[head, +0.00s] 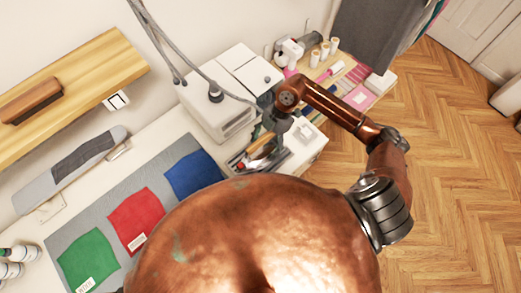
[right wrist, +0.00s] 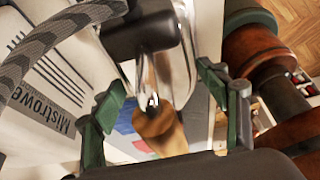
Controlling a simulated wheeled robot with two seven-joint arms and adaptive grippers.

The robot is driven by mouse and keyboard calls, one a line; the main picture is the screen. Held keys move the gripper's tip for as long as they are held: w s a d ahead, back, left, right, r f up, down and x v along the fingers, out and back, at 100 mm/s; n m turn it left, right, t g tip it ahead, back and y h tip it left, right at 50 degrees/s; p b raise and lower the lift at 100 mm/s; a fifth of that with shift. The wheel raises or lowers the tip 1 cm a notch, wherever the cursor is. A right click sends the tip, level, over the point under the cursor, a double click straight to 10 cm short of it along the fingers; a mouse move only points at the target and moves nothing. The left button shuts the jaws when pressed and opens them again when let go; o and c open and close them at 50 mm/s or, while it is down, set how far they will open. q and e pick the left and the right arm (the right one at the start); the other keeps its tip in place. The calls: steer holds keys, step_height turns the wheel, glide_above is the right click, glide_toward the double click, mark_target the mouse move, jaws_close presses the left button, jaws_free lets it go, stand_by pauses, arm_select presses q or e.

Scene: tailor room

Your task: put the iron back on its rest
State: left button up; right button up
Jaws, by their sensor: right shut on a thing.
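The iron (head: 261,149) has a tan handle and a metal body; it is at the end of my right arm, in front of the white steam station. My right gripper (head: 267,131) is shut on the iron. In the right wrist view the iron's tan handle (right wrist: 160,132) and shiny metal part lie between the green fingers. A grey, flat part shows under the iron in the head view; I cannot tell whether it is the rest or the iron's sole, nor whether they touch. My left gripper is not in view.
The white steam station (head: 222,95) with its grey hose stands behind the iron. Blue (head: 193,174), red (head: 136,219) and green (head: 88,259) cloths lie on a grey mat to the left. A sleeve board (head: 75,168) stands farther left. Spools and a pink mat are at the back right.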

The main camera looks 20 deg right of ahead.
steer(key=shift+w+d+f, duration=0.4)
steer(key=shift+w+f, duration=0.15)
steer(key=shift+f, duration=0.15)
steer(key=shift+w+d+f, duration=0.4)
steer(key=shift+w+f, duration=0.1)
steer(key=shift+f, duration=0.15)
steer(key=shift+f+p, duration=0.45)
steer(key=shift+f, duration=1.05)
steer(key=shift+c, duration=0.2)
steer(key=o, duration=2.1)
steer(key=shift+s+d+f, duration=0.1)
steer(key=shift+f, duration=0.05)
steer(key=shift+o, duration=0.2)
steer(key=b+v, duration=0.1)
steer(key=v, duration=1.1)
steer(key=shift+b, duration=0.35)
